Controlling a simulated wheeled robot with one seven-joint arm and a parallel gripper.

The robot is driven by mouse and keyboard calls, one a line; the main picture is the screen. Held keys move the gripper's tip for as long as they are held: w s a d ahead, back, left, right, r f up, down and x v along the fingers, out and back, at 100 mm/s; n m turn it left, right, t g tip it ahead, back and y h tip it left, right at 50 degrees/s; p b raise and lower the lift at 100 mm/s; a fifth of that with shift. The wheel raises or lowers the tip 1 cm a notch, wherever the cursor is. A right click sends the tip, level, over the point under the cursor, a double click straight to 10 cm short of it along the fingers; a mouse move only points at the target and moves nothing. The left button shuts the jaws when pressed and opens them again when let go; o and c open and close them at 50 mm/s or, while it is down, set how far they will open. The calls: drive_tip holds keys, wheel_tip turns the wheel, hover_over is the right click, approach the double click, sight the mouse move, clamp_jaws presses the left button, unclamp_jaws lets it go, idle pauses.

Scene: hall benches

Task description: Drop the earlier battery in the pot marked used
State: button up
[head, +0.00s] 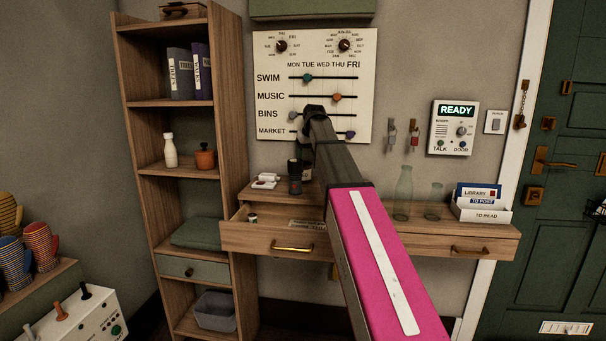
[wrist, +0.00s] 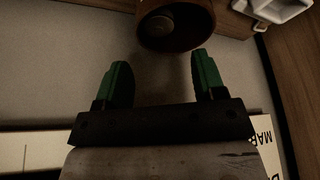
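My gripper (wrist: 160,65) shows in the wrist view with its two green fingers spread apart and nothing between them. A round brown pot (wrist: 197,38) lies just beyond the fingertips, and a dull round disc shows inside it; I cannot tell whether that is a battery end. In the head view a dark upright pot-like thing (head: 295,186) stands on the bench under my gripper, whose fingers are mostly hidden by my arm. No "used" marking is readable. A small pale-and-dark cylinder (head: 252,218), possibly a battery, is in the open drawer (head: 265,240).
White open casing pieces (head: 265,181) lie on the bench left of the dark pot. Glass bottles (head: 403,195) and a letter holder (head: 485,213) stand at the right. A shelf unit (head: 143,130) rises at the left, and a slider board (head: 330,55) hangs behind.

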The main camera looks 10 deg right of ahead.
drive_tip(key=a+v, duration=0.1)
drive_tip(key=v, duration=0.9)
drive_tip(key=shift+s+d+r, duration=0.2)
drive_tip(key=shift+d+r, duration=0.2)
drive_tip(key=shift+d, duration=0.1)
